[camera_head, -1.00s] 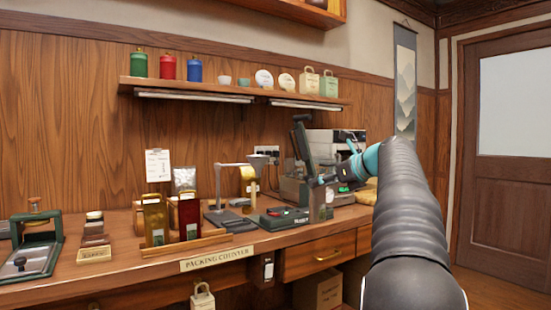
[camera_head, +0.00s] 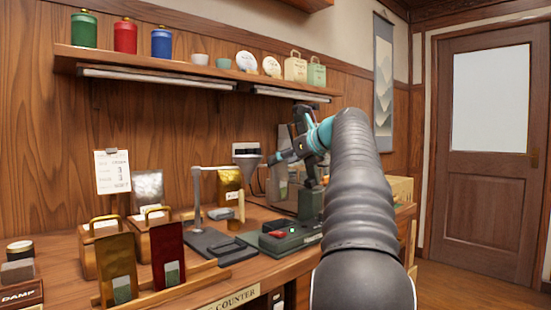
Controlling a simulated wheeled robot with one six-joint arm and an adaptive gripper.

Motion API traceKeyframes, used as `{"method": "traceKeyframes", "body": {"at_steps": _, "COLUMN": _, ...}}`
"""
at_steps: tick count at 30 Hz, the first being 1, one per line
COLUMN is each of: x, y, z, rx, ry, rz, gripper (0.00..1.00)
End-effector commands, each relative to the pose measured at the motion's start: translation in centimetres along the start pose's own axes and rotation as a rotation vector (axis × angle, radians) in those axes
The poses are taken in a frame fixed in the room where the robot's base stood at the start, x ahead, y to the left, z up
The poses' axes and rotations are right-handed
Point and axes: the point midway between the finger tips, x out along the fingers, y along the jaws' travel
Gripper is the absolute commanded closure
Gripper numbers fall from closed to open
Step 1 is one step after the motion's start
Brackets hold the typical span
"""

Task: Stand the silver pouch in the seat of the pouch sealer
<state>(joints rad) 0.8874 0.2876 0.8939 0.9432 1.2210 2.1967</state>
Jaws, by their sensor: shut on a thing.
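My gripper (camera_head: 279,160) is at the end of the arm, above the sealer, pointing left. It is shut on a grey, silvery pouch (camera_head: 278,187), which hangs upright below the fingers; the fingers and part of the pouch are small and hard to make out. The pouch sealer (camera_head: 283,245) has a dark green base with a red part and a small green light, and a green upright (camera_head: 311,203) at its right. The pouch appears above and behind the base; I cannot tell its exact distance from the seat. The seat itself is not clear. Another silvery pouch (camera_head: 148,185) stands at left.
A gold pouch (camera_head: 114,262) and a red pouch (camera_head: 169,253) stand in a wooden rack at front left. A shelf (camera_head: 200,73) runs above.

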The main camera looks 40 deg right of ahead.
Motion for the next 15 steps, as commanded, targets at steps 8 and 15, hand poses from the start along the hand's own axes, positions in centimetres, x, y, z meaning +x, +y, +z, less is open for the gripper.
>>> {"method": "traceKeyframes", "body": {"at_steps": 8, "x": 0.8, "y": 0.2, "z": -1.6, "rx": 0.001, "ry": 0.0, "rz": 0.004, "gripper": 0.6}}
{"method": "traceKeyframes", "body": {"at_steps": 15, "x": 1.6, "y": 0.1, "z": -3.9, "rx": 0.0, "ry": 0.0, "rz": 0.001, "gripper": 0.6}}
